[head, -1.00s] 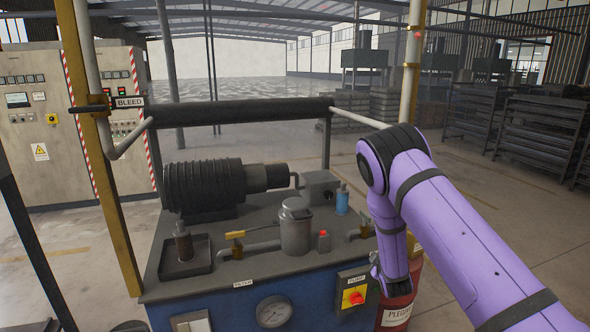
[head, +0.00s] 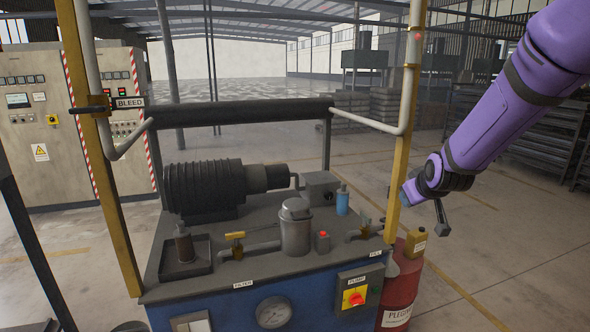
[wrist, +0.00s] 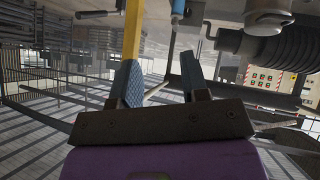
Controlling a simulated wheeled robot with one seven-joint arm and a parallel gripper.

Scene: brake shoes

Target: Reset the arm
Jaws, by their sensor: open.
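My gripper (head: 425,211) hangs at the end of my purple arm, to the right of the machine bench and its yellow post in the head view. Its two fingers are spread apart. In the wrist view my gripper (wrist: 160,76) is open, with the fingers apart and nothing held between them. A pale pipe shows beyond the gap there. In the head view the fingers are close beside the yellow post (head: 402,140); I cannot tell whether they touch it.
The bench carries a ribbed dark motor (head: 205,187), a grey canister (head: 296,228) and a blue bottle (head: 342,200). A red drum (head: 402,290) with a small yellow container (head: 415,243) on top stands at its right. Open floor lies farther right, before dark racks (head: 540,130).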

